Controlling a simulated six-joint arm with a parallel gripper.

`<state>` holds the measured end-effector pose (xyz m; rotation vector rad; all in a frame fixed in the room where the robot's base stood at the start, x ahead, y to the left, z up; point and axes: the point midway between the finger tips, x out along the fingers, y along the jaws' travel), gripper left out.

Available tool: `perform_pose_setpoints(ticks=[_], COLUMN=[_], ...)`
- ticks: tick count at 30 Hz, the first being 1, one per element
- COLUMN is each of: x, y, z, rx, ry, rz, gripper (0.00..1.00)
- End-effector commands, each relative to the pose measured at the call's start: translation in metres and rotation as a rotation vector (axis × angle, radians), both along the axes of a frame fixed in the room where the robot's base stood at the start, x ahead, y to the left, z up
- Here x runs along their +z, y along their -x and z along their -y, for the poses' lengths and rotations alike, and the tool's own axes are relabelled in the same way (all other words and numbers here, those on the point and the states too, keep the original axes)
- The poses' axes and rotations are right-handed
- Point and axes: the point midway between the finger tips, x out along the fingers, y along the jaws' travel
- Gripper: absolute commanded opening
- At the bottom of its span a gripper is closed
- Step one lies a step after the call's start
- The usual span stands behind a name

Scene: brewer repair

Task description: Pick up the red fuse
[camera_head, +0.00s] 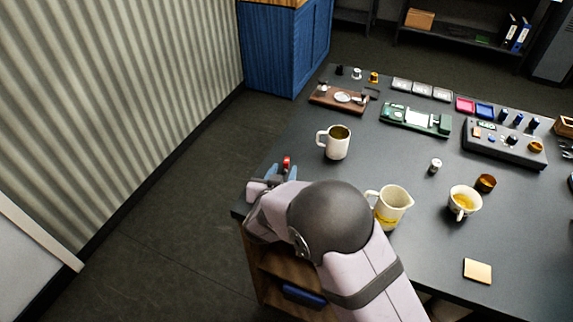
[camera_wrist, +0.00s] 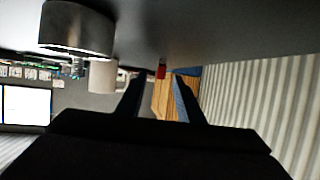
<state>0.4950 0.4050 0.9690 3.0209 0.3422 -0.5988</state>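The red fuse (camera_head: 286,161) is a small red piece near the left edge of the dark table (camera_head: 310,165). In the wrist view the fuse (camera_wrist: 161,71) shows as a small red upright shape, in line with the gap between my fingertips. My gripper (camera_head: 281,170) has its two blue fingers apart, low over the table edge, with the fuse at or just beyond the tips. In the wrist view my gripper (camera_wrist: 160,80) is open, with clear space on both sides of the fuse. I cannot tell whether the fingers reach around it.
A white mug (camera_head: 337,142) stands right of the fuse. A pitcher (camera_head: 393,206) and a cup (camera_head: 464,202) stand further right. A green board (camera_head: 415,120), a brown tray (camera_head: 324,98) and a grey control box (camera_head: 503,148) lie toward the back. Floor lies left of the table.

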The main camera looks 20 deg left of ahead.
Motion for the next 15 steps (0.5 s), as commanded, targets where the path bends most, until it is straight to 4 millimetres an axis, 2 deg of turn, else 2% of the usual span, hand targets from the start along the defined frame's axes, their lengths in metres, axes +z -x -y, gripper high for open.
perform_pose_setpoints(ticks=[9, 15], x=[-0.008, -0.015], y=[-0.03, -0.043], z=[-0.009, -0.012], rx=[-0.001, -0.001], ry=[0.002, 0.001], rz=[-0.002, -0.002], gripper=[0.34, 0.34])
